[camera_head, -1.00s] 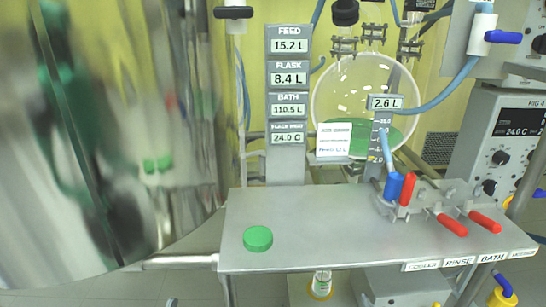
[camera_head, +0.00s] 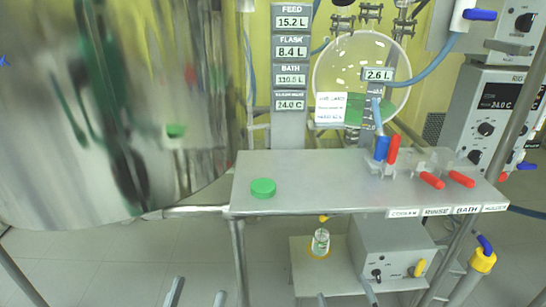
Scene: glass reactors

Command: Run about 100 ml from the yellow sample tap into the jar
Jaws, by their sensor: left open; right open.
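The small clear glass jar (camera_head: 320,243) stands upright and uncapped on a low platform (camera_head: 303,277) below the metal shelf. A small yellow tap (camera_head: 323,218) shows just above the jar, under the shelf's front edge; its upper part is hidden. I cannot tell the liquid level in the jar. A green lid (camera_head: 263,188) lies on the left of the shelf. My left gripper (camera_head: 197,296) is open and empty at the bottom edge, left of the jar. My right gripper (camera_head: 346,297) is open and empty at the bottom edge, in front of the jar and below it in the picture.
The metal shelf (camera_head: 300,170) carries red-handled valves (camera_head: 432,181) and a blue one. A grey box (camera_head: 385,250) with a yellow knob stands right of the jar. A large shiny vessel (camera_head: 110,110) fills the left. A shelf leg (camera_head: 239,260) stands left of the platform.

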